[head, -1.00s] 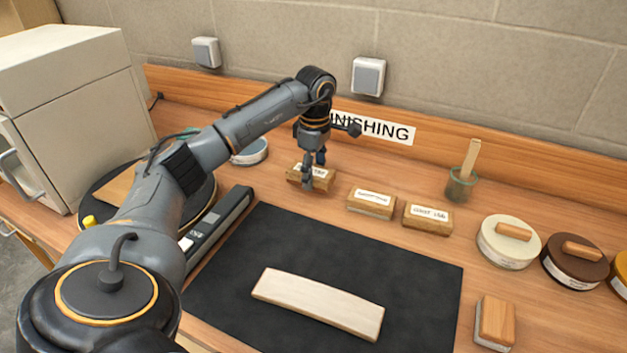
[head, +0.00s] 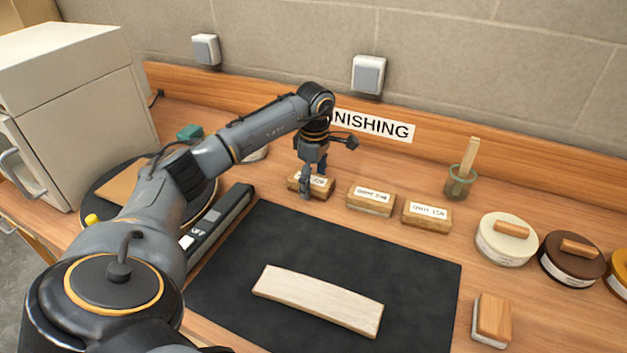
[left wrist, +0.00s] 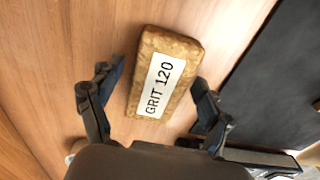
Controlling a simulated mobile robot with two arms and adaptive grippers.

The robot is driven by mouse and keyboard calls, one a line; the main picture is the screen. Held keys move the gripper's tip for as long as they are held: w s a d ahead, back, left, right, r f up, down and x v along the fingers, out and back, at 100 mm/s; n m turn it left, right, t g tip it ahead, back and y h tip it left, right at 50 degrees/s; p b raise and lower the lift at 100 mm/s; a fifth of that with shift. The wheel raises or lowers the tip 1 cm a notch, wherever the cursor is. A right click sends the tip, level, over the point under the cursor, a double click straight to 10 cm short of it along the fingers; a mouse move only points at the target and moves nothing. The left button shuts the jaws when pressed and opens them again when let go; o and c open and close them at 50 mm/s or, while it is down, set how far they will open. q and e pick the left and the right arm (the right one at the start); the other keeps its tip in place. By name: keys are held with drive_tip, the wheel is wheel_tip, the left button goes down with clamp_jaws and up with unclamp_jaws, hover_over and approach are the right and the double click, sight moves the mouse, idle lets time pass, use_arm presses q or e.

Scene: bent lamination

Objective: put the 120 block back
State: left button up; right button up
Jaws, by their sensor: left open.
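The 120 block, labelled "GRIT 120" (left wrist: 170,52), lies on the wooden bench between the two spread fingers of my left gripper (left wrist: 155,95) in the left wrist view. A gap shows on both sides, so the fingers do not grip it. In the head view the block (head: 322,188) sits leftmost in a row of sanding blocks, and my left gripper (head: 309,183) is right over it, hiding part of it and its label. My right gripper is not in view.
Two more labelled blocks, one (head: 371,201) and another (head: 427,215), stand to the right. A black mat (head: 225,290) with a pale bent strip (head: 318,301) lies in front. A jar (head: 459,184) and round tins (head: 505,245) stand farther right.

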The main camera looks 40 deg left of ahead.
sight(314, 180)
use_arm(q)
drive_tip(key=shift+r, duration=0.3)
wheel_tip(314, 180, up, 12)
drive_tip(key=b, duration=0.1)
drive_tip(key=shift+d+f, duration=0.1)
idle(0.5)
